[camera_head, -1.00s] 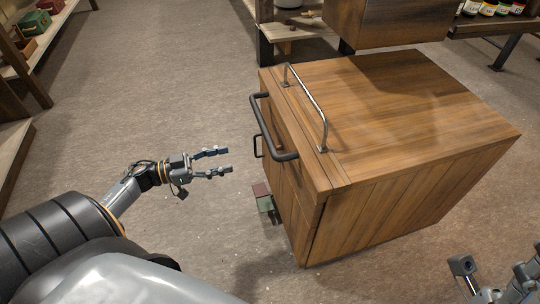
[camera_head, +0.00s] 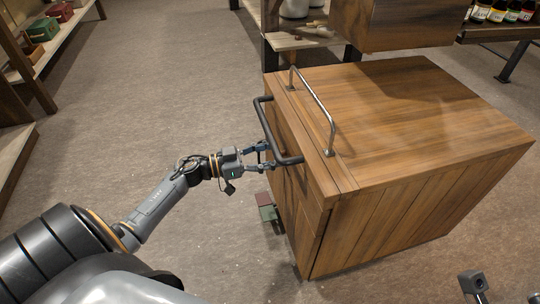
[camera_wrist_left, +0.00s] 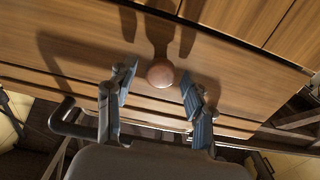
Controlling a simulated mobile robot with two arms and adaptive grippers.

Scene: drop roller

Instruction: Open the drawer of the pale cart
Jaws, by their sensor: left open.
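The cart (camera_head: 420,115) is a brown wooden block with a metal rail on top and a dark bar handle (camera_head: 265,116) on its left side. My left gripper (camera_head: 270,157) is at that side, below the bar handle. In the left wrist view my left gripper (camera_wrist_left: 158,88) is open, its fingers on either side of a round reddish knob (camera_wrist_left: 160,74) on a wooden front panel. The fingers look apart from the knob. Only part of my right gripper (camera_head: 474,283) shows at the bottom right.
Small red and green boxes (camera_head: 267,208) show low beside the cart's left side. Shelves with goods stand at the left (camera_head: 42,30) and the back right (camera_head: 500,28). The floor (camera_head: 150,100) left of the cart is clear.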

